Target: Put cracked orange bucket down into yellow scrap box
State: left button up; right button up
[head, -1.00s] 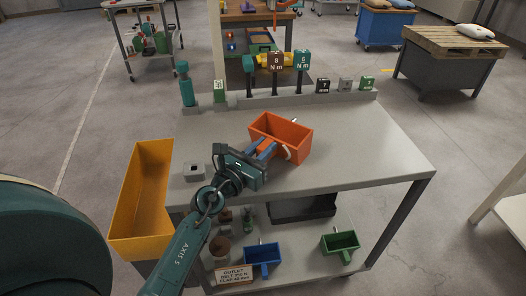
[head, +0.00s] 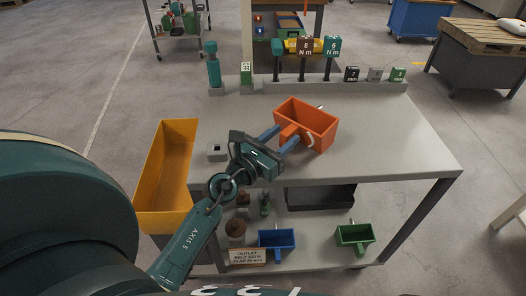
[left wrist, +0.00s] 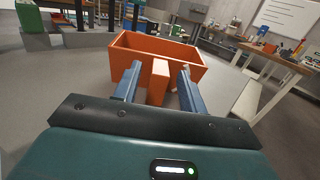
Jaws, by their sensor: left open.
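The orange bucket (head: 318,131) stands upright on the grey table top, with a pale curved mark on its near side. Its orange tab (left wrist: 160,82) points toward my left gripper (head: 280,139). In the left wrist view the two blue fingers (left wrist: 159,80) stand apart, one on each side of the tab, with a gap on both sides. The left gripper is open and holds nothing. The yellow scrap box (head: 145,170) is at the left end of the table, with its open top facing up and its visible inside empty. My right gripper is not in view.
A small grey block (head: 216,153) sits on the table between the box and bucket. A teal bottle-like tool (head: 213,65) and labelled blocks line the back edge. The lower shelf holds a blue bin (head: 277,239) and a green bin (head: 354,236). The table's right half is clear.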

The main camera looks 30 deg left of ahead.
pick_arm(q)
jog(key=b+v, duration=0.2)
jog(key=v, duration=0.6)
jog(key=shift+s+f, duration=0.15)
jog(key=shift+s, duration=0.1)
jog(key=shift+s+a, duration=0.15)
jog(key=shift+s, duration=0.5)
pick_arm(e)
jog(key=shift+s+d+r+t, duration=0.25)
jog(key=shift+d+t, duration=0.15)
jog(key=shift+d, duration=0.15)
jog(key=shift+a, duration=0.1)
